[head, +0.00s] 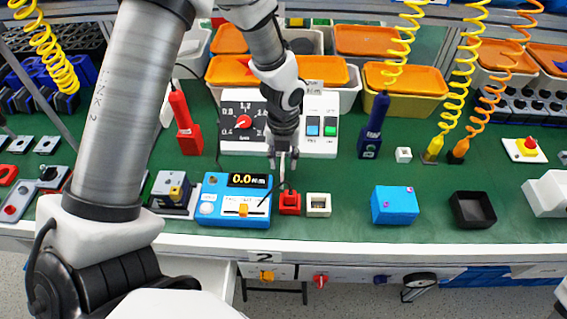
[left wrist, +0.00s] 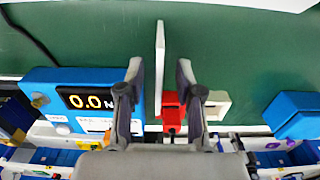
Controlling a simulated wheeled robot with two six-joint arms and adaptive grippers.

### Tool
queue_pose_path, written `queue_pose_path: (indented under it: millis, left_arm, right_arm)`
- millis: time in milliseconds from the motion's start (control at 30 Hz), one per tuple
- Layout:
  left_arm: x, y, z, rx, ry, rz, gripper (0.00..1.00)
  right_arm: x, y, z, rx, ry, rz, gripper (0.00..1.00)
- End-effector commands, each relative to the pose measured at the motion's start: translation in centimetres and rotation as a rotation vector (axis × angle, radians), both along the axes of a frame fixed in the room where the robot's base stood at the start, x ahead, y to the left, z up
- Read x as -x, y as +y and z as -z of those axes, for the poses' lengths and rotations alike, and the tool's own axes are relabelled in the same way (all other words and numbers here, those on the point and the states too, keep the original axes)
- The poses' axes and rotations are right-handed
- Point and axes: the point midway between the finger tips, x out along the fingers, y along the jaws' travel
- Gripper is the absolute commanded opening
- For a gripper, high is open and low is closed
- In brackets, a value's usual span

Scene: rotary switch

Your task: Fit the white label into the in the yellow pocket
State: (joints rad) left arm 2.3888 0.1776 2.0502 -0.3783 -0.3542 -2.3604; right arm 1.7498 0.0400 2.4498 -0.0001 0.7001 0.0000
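A thin white upright plate, which looks like the label, shows between my fingers in the left wrist view (left wrist: 160,62) and in the head view (head: 282,168). My left gripper (head: 282,158) is open, pointing down, with a gap between the plate and each finger in the left wrist view (left wrist: 158,75). Beside the plate's lower end is a small red block (head: 289,203); I cannot tell whether they touch. I cannot make out a clear yellow pocket; a yellow piece (head: 243,210) shows on the blue meter's front. My right gripper is not in view.
The blue meter (head: 212,190) reads 0.0 and stands left of the red block. A small white square holder (head: 318,199) is to its right. A control panel (head: 316,147) stands behind. A blue box (head: 395,205) and a black tray (head: 473,210) lie farther right.

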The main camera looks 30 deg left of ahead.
Motion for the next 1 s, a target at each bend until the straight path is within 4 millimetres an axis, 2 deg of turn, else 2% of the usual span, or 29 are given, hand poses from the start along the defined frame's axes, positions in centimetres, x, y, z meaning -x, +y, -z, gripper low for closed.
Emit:
queue_pose_path:
  millis: [100, 133, 200, 233, 667, 767, 1000]
  left_arm:
    - [0.0, 0.0, -0.1, -0.001, -0.001, 0.0, 0.35]
    - [0.0, 0.0, -0.1, -0.001, -0.001, 0.0, 0.28]
    - [0.0, 0.0, -0.1, -0.001, -0.001, 0.0, 0.04]
    - [0.0, 0.0, -0.1, -0.001, -0.001, 0.0, 0.0]
    - [-0.1, 0.0, -0.6, 0.0, -0.002, 0.0, 0.0]
    - [-0.1, 0.0, -2.2, 0.0, -0.004, -0.002, 0.0]
    - [-0.2, 0.0, -8.0, 0.0, -0.006, -0.001, 0.0]
  right_arm:
    - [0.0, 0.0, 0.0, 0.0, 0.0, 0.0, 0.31]
    - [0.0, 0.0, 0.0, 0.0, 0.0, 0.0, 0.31]
    - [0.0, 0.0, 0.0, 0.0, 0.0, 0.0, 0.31]
    - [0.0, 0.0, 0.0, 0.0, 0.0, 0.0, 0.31]
    - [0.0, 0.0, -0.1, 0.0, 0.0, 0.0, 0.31]
    - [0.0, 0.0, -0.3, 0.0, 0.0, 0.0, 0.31]
    - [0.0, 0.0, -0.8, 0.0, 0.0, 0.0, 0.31]
